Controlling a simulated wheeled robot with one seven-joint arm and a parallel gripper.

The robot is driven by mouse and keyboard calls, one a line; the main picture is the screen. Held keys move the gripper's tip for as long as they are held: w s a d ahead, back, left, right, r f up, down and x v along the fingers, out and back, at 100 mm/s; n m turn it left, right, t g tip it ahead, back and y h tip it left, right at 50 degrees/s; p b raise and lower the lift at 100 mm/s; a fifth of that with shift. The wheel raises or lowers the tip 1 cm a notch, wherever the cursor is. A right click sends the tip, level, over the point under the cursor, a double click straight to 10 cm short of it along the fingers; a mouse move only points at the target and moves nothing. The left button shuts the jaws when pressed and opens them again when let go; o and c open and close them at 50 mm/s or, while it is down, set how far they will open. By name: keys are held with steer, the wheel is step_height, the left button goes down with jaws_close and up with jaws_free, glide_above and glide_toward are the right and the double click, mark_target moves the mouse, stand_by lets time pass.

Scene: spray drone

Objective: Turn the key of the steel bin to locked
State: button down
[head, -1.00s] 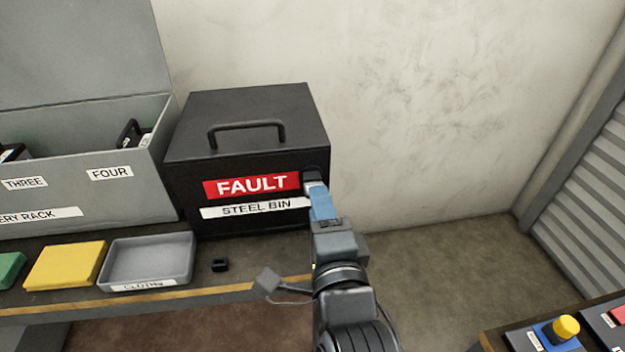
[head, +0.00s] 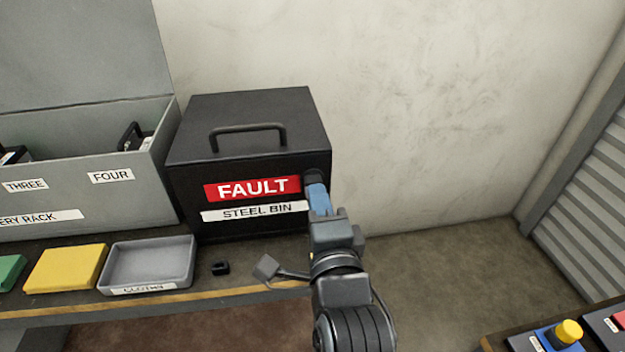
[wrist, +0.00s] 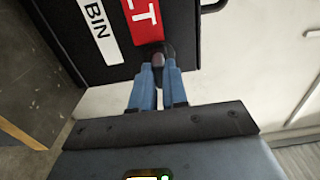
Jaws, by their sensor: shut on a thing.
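The steel bin (head: 250,105) is a black box with a handle on its lid, a red FAULT label and a white STEEL BIN label. It stands shut at the back of the bench. My gripper (head: 317,185) reaches the upper right of its front face. In the wrist view my gripper's blue fingers (wrist: 158,78) are shut on the key (wrist: 157,60), a small dark piece at a round black lock on the bin's front. The fingers hide most of the key, so I cannot read its exact angle or any lock markings.
Left of the bin stands a grey battery rack (head: 105,205) with its lid up. On the bench front lie a grey cloths tray (head: 118,268), a yellow block (head: 65,267) and a small black piece (head: 220,267). A yellow button (head: 568,331) is at lower right.

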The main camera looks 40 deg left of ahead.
stand_by(0.4)
steer(key=shift+m+p, duration=5.55)
steer(key=shift+m, duration=1.95)
steer(key=m+p, duration=0.1)
steer(key=m, duration=0.3)
steer(key=c, duration=1.1)
jaws_free()
